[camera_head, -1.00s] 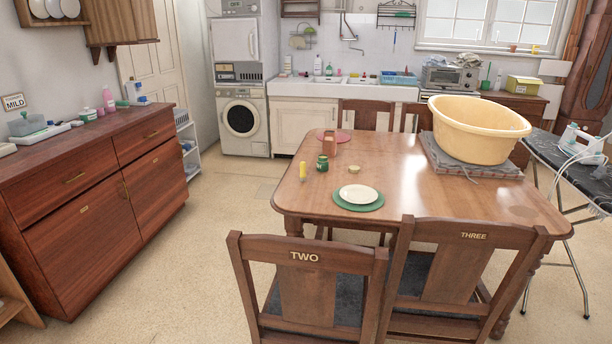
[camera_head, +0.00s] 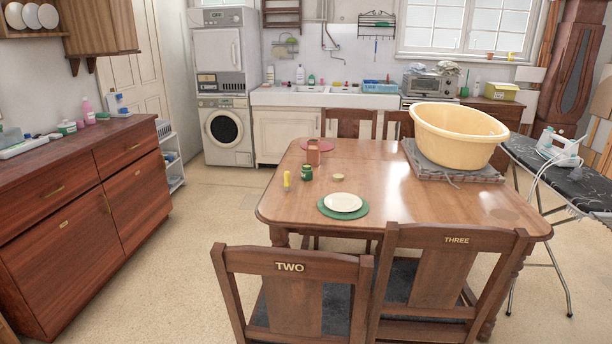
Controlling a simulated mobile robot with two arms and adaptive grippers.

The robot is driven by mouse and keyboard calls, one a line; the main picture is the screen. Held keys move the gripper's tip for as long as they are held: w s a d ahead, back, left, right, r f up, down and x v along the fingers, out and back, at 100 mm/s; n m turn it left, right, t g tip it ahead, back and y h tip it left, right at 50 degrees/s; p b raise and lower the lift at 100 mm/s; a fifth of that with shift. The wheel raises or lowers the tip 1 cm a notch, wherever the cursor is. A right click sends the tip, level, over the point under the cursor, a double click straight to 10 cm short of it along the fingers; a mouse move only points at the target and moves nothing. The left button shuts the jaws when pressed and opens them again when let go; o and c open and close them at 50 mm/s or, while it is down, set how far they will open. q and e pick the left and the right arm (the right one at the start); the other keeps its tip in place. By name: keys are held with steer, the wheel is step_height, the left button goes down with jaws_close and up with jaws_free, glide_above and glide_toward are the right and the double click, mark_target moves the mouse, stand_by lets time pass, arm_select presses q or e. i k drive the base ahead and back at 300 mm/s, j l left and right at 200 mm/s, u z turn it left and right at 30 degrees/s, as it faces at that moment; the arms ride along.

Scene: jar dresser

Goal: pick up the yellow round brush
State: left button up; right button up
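A small yellow upright item (camera_head: 287,181), which looks like the yellow round brush, stands on the wooden table (camera_head: 420,205) near its left edge. It is too small to make out bristles. A dark green jar (camera_head: 306,173) stands just right of it, and a small pale lid-like disc (camera_head: 338,177) lies further right. Neither of my grippers shows in the head view.
Chair TWO (camera_head: 289,267) and chair THREE (camera_head: 455,240) stand at the table's near side. A white plate (camera_head: 343,202) and a large yellow basin (camera_head: 458,137) are on the table. An ironing board (camera_head: 545,172) stands right. Floor between dresser (camera_head: 80,215) and table is clear.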

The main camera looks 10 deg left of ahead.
mark_target(287, 174)
steer(key=i+j+u, duration=0.25)
steer(key=j+u, duration=0.2)
steer(key=i+j+u, duration=0.3)
steer(key=u, duration=0.15)
steer(key=i+j+u, duration=0.25)
steer(key=u, duration=0.2)
steer(key=i+j+u, duration=0.15)
steer(key=u, duration=0.25)
steer(key=i+u, duration=0.45)
steer(key=i+j+z, duration=0.15)
steer(key=i+z, duration=0.15)
steer(key=i, duration=0.45)
steer(key=i+l+z, duration=0.2)
steer(key=z, duration=0.25)
steer(key=i+z, duration=1.1)
steer(key=z, duration=0.2)
